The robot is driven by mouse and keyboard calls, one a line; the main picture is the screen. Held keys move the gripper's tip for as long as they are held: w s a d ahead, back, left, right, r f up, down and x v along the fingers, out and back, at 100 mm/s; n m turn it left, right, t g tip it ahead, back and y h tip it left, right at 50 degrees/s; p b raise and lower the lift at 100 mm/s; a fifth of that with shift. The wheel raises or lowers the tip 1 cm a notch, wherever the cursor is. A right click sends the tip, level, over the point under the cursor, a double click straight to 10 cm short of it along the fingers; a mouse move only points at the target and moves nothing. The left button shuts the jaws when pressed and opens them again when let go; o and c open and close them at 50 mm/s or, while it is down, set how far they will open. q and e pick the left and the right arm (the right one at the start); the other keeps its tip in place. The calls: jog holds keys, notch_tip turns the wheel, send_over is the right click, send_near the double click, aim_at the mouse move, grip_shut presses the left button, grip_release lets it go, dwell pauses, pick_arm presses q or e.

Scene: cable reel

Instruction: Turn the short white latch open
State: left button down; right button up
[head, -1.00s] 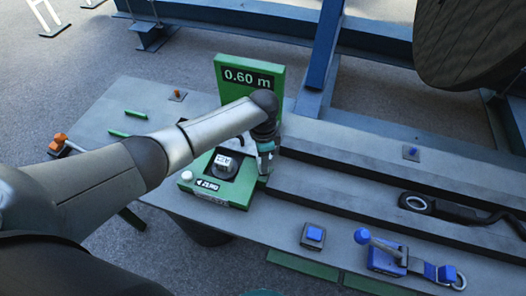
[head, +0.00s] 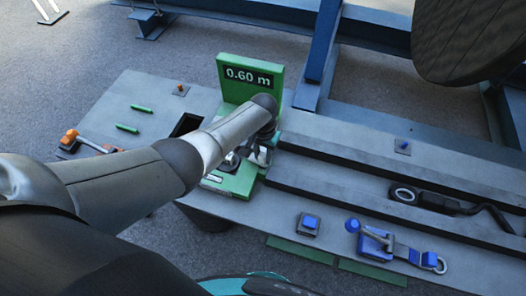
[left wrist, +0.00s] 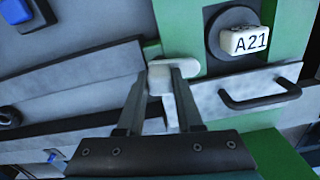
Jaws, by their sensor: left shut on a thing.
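The short white latch (left wrist: 190,70) is a rounded white piece on the edge of the green unit (left wrist: 180,30) in the left wrist view. My left gripper (left wrist: 160,88) has its two fingers around the latch's knob and is shut on it. A white block marked A21 (left wrist: 243,40) sits on a dark round disc beside the latch. My right gripper is not in view.
A black bar handle (left wrist: 260,100) is close to the gripper's right in the wrist view. On the bench (head: 330,185) are a blue lever clamp (head: 376,243), a blue button (head: 309,223), an orange-ended lever (head: 72,136) and a black-handled tool (head: 425,199). A dark opening (head: 187,125) lies behind my arm.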

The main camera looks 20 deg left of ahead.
aim_at(263, 154)
pick_arm(q)
jog(key=shift+n, duration=0.7)
jog(key=c, duration=0.6)
grip_release()
jog(key=shift+o, duration=0.2)
jog(key=shift+p, duration=0.3)
jog(key=shift+r+p, duration=0.35)
jog(key=shift+r, duration=0.3)
notch_tip(263, 154, up, 14)
jog(key=p, duration=0.4)
